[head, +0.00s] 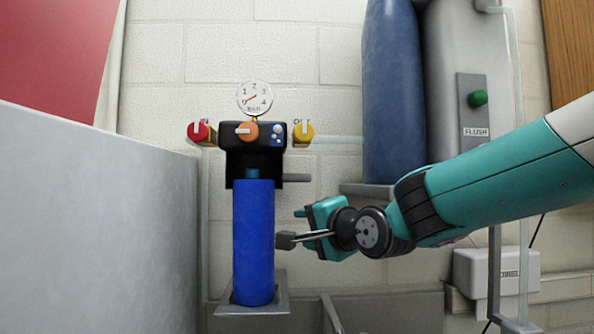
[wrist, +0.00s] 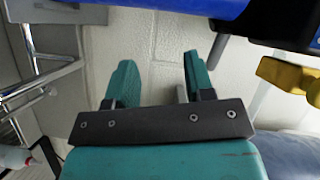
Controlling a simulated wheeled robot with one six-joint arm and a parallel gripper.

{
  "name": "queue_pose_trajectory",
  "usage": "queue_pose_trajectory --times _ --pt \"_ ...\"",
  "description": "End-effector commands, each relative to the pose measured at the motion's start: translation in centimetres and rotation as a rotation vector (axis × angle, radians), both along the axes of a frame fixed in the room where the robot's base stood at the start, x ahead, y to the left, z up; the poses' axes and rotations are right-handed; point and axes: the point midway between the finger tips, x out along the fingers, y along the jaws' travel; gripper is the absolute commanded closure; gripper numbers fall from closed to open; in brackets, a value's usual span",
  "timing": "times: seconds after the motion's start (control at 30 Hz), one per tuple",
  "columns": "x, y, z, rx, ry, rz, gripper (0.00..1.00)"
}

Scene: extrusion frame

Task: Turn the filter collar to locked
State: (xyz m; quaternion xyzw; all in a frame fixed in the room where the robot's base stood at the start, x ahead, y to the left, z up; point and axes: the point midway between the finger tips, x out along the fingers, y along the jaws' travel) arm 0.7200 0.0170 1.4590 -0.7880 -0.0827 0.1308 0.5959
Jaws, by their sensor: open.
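The filter is a tall blue cylinder (head: 254,243) standing upright under a black head (head: 254,150). A dark collar sits where they meet, with a grey lever (head: 297,178) sticking out to the right; any lock mark on it is too small to read. In the wrist view the blue cylinder (wrist: 180,5) lies along the top edge and the grey lever (wrist: 217,50) points down from the black head. My gripper (head: 296,227) is right of the cylinder, below the lever. In the wrist view my gripper (wrist: 158,68) is open with nothing between its fingers.
A red knob (head: 199,132), an orange knob (head: 247,131) and a yellow knob (head: 303,133) line the head, below a gauge (head: 255,98). A dark blue tank (head: 392,95) stands right, near a green button (head: 477,98). A grey panel (head: 100,215) fills the left.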

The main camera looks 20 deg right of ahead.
Motion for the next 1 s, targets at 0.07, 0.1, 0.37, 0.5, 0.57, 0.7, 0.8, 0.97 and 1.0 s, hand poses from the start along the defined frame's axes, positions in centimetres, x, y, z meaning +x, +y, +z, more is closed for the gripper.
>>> queue_pose_trajectory --times 0.07,0.1,0.37,0.5,0.57,0.7,0.8,0.97,1.0 --pt "2.0 -1.3 3.6 0.15 -0.104 -0.056 0.52" --pt "2.5 -1.8 4.8 0.207 -0.147 -0.073 0.52" --pt "4.7 -2.6 7.8 0.329 -0.235 -0.093 0.52" --pt "7.2 -2.1 8.4 0.327 -0.231 -0.093 0.52" --pt "8.4 -1.9 8.7 0.327 -0.23 -0.092 0.52" --pt "11.2 -1.3 9.2 0.326 -0.23 -0.092 0.52" --pt "12.8 -1.0 9.5 0.326 -0.231 -0.091 0.52" --pt "14.4 -0.7 9.6 0.326 -0.231 -0.091 0.52" --pt "14.6 -0.6 9.6 0.326 -0.231 -0.091 0.52"
